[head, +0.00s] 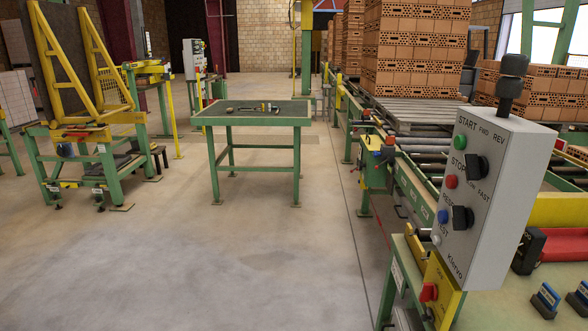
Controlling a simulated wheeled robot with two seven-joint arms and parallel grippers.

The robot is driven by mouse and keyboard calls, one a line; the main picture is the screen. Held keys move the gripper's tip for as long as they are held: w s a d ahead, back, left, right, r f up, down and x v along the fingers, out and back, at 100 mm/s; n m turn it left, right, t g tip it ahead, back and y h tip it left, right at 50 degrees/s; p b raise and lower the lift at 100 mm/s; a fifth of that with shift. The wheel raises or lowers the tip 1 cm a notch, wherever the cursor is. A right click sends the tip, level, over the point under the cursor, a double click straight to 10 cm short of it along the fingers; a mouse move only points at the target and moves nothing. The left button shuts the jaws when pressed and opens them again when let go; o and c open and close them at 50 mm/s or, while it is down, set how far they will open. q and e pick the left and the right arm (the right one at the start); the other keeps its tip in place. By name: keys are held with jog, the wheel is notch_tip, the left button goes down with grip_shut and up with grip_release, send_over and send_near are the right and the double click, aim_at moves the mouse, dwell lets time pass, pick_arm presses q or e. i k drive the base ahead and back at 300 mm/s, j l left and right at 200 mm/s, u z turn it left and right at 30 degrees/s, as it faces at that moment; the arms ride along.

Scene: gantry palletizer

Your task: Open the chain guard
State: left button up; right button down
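Neither of my grippers is in view. No part is clearly marked as the chain guard, and I cannot tell which piece it is. At the right front, a yellow panel (442,292) with a red knob (428,291) stands below a grey control box (490,185). The box hides part of what lies behind it. Another yellow plate (560,209) shows to the right of the box, beside the roller conveyor (425,177). Whether either yellow piece is open or shut cannot be told.
A green table (252,112) with small tools on it stands in the middle. A green and yellow frame (85,140) stands at the left. Stacked bricks (415,50) sit on a pallet on the conveyor. The concrete floor (200,255) in front is clear.

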aim_at(372, 142)
jog(key=i, duration=0.95)
jog(key=i+j, duration=0.15)
jog(key=i, duration=0.75)
